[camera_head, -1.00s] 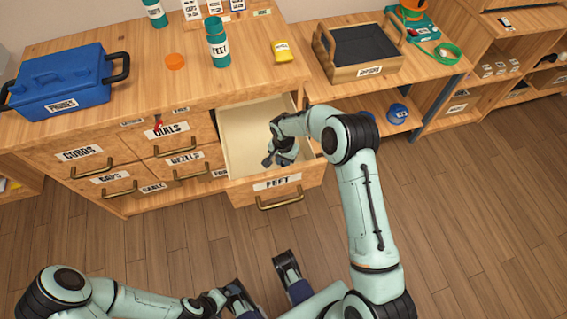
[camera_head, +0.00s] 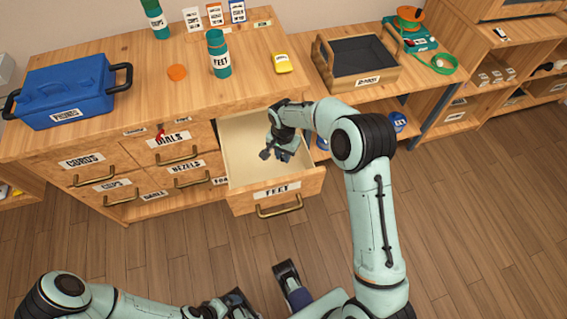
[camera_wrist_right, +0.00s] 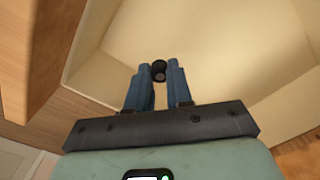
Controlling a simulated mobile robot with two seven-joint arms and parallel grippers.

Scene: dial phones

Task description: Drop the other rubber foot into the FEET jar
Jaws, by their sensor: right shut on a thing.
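My right gripper (camera_head: 268,154) reaches into the open FEET drawer (camera_head: 240,145), fingers pointing down. In the right wrist view its blue fingers (camera_wrist_right: 159,82) are shut on a small black rubber foot (camera_wrist_right: 158,68) at their tips, above the pale drawer floor. The teal FEET jar (camera_head: 219,62) stands upright on the bench top, behind the drawer. An orange lid (camera_head: 177,72) lies on the bench to the left of the jar; the jar's inside is not visible. My left arm is low at the bottom edge, and its gripper (camera_head: 236,303) is partly cut off.
A blue case (camera_head: 68,92) stands at the bench's left. A yellow item (camera_head: 282,63) lies right of the jar, and another teal jar (camera_head: 156,22) stands behind. A wooden tray (camera_head: 361,80) sits on the lower bench at right. Bench top in front of the jar is clear.

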